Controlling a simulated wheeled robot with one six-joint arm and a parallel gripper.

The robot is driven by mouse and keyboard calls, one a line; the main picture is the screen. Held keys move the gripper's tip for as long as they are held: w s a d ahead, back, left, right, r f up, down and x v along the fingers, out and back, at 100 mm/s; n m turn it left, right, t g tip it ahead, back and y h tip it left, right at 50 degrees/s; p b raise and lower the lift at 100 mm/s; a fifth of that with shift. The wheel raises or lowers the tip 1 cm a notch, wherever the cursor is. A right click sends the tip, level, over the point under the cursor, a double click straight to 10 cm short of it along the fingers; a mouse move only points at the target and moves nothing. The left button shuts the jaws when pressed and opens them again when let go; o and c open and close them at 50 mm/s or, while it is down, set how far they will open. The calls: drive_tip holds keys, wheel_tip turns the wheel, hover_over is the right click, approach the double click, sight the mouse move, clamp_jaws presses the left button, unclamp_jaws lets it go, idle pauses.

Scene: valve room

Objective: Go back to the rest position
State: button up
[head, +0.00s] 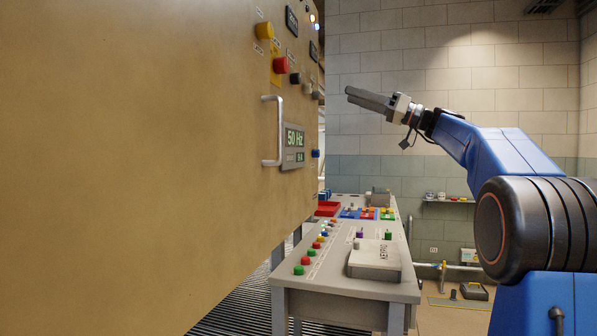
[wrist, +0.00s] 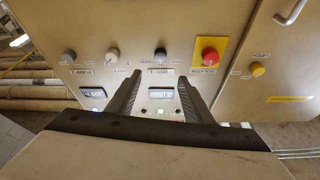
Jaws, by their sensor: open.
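My gripper (head: 368,99) is raised in the open air to the right of the tan cabinet (head: 130,150) in the head view, with its fingers pointing left. In the wrist view my gripper (wrist: 160,84) is open, with a clear gap between its two dark fingers and nothing held. Ahead of it in the wrist view is a panel with a red button (wrist: 210,56) on a yellow plate, a dark knob (wrist: 160,54) and two grey knobs. The fingers look apart from the panel, though the exact distance cannot be told.
The cabinet carries a metal handle (head: 266,130), a display reading 50 Hz (head: 294,138) and a red button (head: 280,65). A grey console (head: 330,285) with several coloured buttons stands below my gripper. The space before the brick wall (head: 450,75) looks free.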

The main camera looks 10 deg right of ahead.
drive_tip(key=s+a+f+m+g+h, duration=0.1)
drive_tip(key=s+a+f+m+h, duration=0.3)
drive_tip(key=f, duration=0.6)
drive_tip(key=s+a+f+m+g+h, duration=0.1)
drive_tip(key=s+a+f+h, duration=0.1)
drive_tip(key=s+a+f, duration=0.55)
drive_tip(key=s+a+f+m+g+h, duration=0.2)
drive_tip(key=s+a+f+h, duration=0.15)
drive_tip(key=f, duration=0.85)
drive_tip(key=s+d+f+m+g+h, duration=0.1)
drive_tip(key=s+d+f+h, duration=0.1)
drive_tip(key=s+f, duration=0.7)
drive_tip(key=s+d+f+g+h, duration=0.1)
drive_tip(key=s+f+h, duration=0.3)
drive_tip(key=s+f, duration=0.5)
drive_tip(key=s+d+f+m+h, duration=0.1)
drive_tip(key=s+d+f+h, duration=0.2)
drive_tip(key=s+f, duration=0.5)
wheel_tip(320, 180, down, 9)
drive_tip(key=shift+s+d+r+m+g, duration=0.15)
drive_tip(key=shift+s+d+m+g, duration=0.2)
drive_tip(key=shift+d, duration=0.25)
